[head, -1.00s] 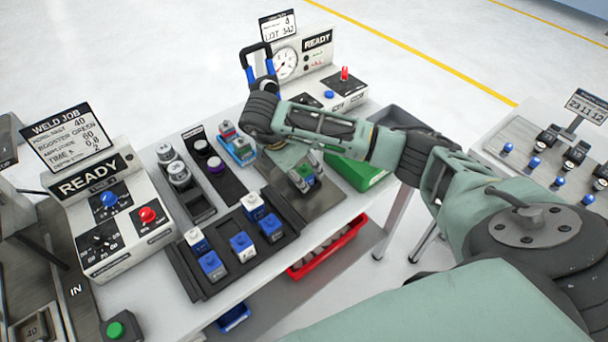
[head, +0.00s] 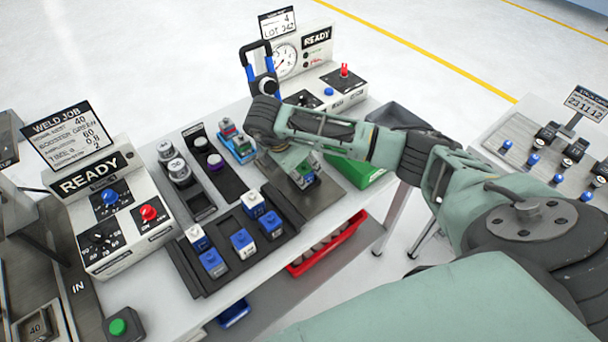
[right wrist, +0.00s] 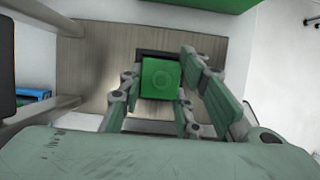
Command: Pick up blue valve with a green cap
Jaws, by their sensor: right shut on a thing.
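The valve with the green cap (head: 308,178) stands on a flat plate at the right part of the table; its body is mostly hidden by the fingers. In the right wrist view its square green cap (right wrist: 160,78) shows from above, between the fingers. My right gripper (head: 302,174) points down at it and is shut on it, one finger on each side. In the right wrist view the gripper (right wrist: 162,95) has its fingers along the cap's sides. I cannot tell whether the valve is clear of the plate. My left gripper is not in view.
A dark tray (head: 188,274) holds several blue and white valves. Left of my gripper is a rack with a blue-red part (head: 236,144). A green bin (head: 355,172) lies behind my right forearm. A red bin (head: 328,245) sits below. READY control boxes stand left (head: 120,220) and back (head: 335,88).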

